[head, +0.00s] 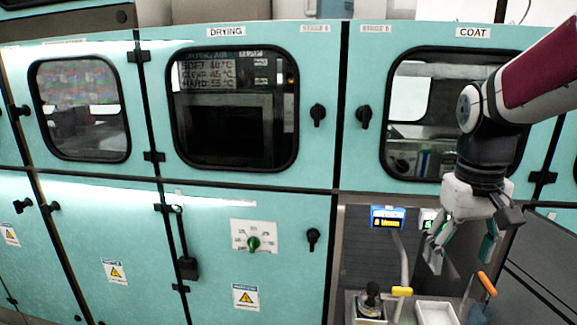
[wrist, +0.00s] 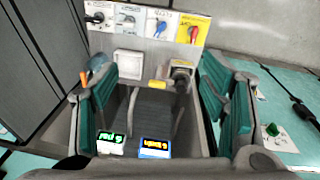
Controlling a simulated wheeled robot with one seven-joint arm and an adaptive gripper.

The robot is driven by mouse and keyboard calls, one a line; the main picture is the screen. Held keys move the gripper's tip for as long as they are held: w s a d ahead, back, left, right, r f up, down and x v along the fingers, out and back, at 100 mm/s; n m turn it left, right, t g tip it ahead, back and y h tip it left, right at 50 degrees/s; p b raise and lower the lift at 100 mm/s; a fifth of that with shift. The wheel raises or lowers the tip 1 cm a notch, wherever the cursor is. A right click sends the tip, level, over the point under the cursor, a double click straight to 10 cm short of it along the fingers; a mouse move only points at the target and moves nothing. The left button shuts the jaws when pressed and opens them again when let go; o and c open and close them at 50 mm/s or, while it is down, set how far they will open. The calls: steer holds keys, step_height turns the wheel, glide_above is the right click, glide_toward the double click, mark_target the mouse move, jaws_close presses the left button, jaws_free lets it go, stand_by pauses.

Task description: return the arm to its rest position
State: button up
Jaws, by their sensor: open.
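My gripper (head: 462,250) hangs at the right of the head view, fingers pointing down, in front of the teal machine below the COAT window. In the wrist view my gripper (wrist: 160,105) shows its two green-padded fingers wide apart, with nothing between them. My arm (head: 490,130) comes in from the upper right and covers part of the COAT window (head: 410,100). The fingers are above an open bay holding a white tray (head: 436,313) and other items, and I see no contact with them.
The bay has a blue-framed display (head: 388,217), a green display (wrist: 111,143), a yellow-tipped pipe (head: 402,291), an orange-handled tool (head: 487,284) and a black-knobbed item (head: 372,298). Door knobs stick out, such as one beside the DRYING window (head: 318,114). Picture cards (wrist: 145,22) stand at the bay's end.

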steer(key=s+a+r+n+t+y+p, duration=0.1)
steer(key=s+a+t, duration=0.2)
steer(key=s+a, duration=0.9)
steer(key=s, duration=0.3)
steer(key=shift+a+r+t, duration=0.3)
steer(key=shift+r+t, duration=0.1)
